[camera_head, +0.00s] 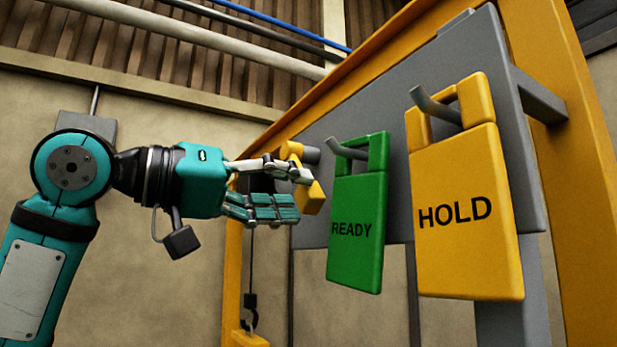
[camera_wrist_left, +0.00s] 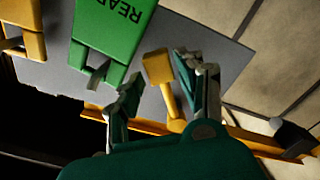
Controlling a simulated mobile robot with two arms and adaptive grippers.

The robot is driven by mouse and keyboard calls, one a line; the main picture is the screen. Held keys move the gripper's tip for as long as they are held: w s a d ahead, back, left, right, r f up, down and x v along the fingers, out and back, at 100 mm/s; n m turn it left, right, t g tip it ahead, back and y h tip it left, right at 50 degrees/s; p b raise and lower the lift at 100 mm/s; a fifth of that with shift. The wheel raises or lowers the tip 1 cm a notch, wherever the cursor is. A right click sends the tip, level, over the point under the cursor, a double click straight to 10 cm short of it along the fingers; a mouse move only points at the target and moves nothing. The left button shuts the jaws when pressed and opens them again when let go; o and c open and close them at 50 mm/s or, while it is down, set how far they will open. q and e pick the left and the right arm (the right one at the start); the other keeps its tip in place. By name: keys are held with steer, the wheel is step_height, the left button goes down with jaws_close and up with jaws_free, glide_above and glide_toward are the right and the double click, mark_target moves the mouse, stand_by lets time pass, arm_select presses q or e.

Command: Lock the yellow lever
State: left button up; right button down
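The yellow lever (camera_head: 313,199) is on the grey panel, left of the green READY tag; my left gripper partly hides it in the head view. In the left wrist view the lever (camera_wrist_left: 158,68) shows as a yellow block on a thin yellow arm, between my spread fingers. My left gripper (camera_head: 298,191) is open, with one finger above and the other below in the head view. In the wrist view its fingers (camera_wrist_left: 158,82) stand apart on either side of the lever, with gaps visible. I cannot tell whether either finger touches it. My right gripper is not in view.
The green READY tag (camera_head: 356,232) hangs on a grey peg close right of the lever. A larger yellow HOLD tag (camera_head: 466,220) hangs further right. The grey panel (camera_head: 375,105) sits in a yellow frame (camera_head: 570,150). A hook hangs on a cable (camera_head: 251,280) below my gripper.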

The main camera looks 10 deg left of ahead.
mark_target(300, 194)
arm_select(q)
steer(key=shift+p+x, duration=0.45)
steer(key=shift+x, duration=1.35)
jaws_close()
